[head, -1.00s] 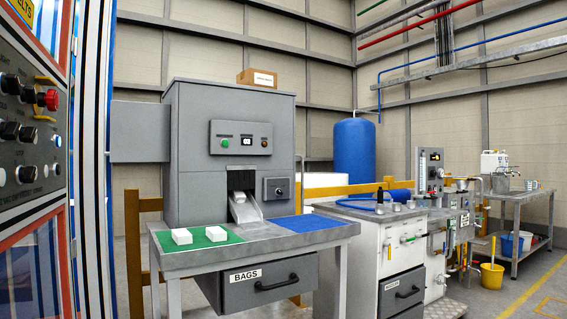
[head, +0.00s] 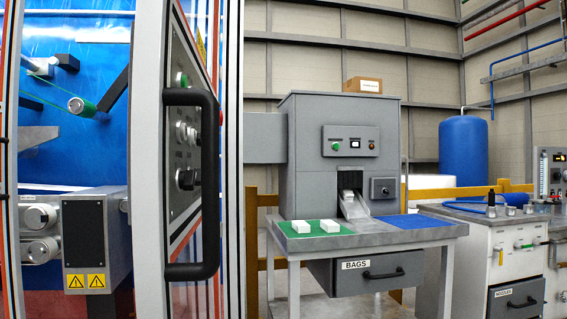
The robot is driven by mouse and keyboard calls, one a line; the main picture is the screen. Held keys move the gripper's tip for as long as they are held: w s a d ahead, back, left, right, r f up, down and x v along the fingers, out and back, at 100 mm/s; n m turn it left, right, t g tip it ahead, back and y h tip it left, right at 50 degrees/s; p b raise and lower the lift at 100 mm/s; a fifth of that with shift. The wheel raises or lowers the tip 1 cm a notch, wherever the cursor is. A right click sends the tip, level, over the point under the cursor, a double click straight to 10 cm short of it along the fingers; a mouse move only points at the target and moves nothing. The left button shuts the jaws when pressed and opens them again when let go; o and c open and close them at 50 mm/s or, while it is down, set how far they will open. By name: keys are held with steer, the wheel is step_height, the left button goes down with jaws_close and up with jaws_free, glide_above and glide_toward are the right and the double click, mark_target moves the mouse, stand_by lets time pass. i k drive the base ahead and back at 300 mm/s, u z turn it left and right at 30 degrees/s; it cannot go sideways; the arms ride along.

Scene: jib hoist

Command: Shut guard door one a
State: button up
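A guard door (head: 150,60) with a pale frame stands edge-on at the left of the head view, close to me. It carries a long black handle (head: 209,185). To its left the machine interior shows, with a blue back panel (head: 75,140), rollers (head: 40,218) and a grey box with yellow warning labels (head: 97,245). The door appears to stand open, but its hinge and latch are not clear. No label naming the door is readable. My gripper is not in view.
A control panel (head: 186,130) with knobs shows behind the handle. A white cabinet (head: 470,255) and a blue tank (head: 463,150) are at right.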

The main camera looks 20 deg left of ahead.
mark_target(170, 40)
steer(key=u, duration=1.65)
steer(key=k, duration=0.8)
steer(key=z, duration=0.1)
steer(key=i, duration=0.8)
steer(key=u, duration=0.05)
steer(key=k, duration=0.5)
steer(key=u, duration=0.35)
steer(key=i, duration=0.3)
steer(key=z, duration=0.05)
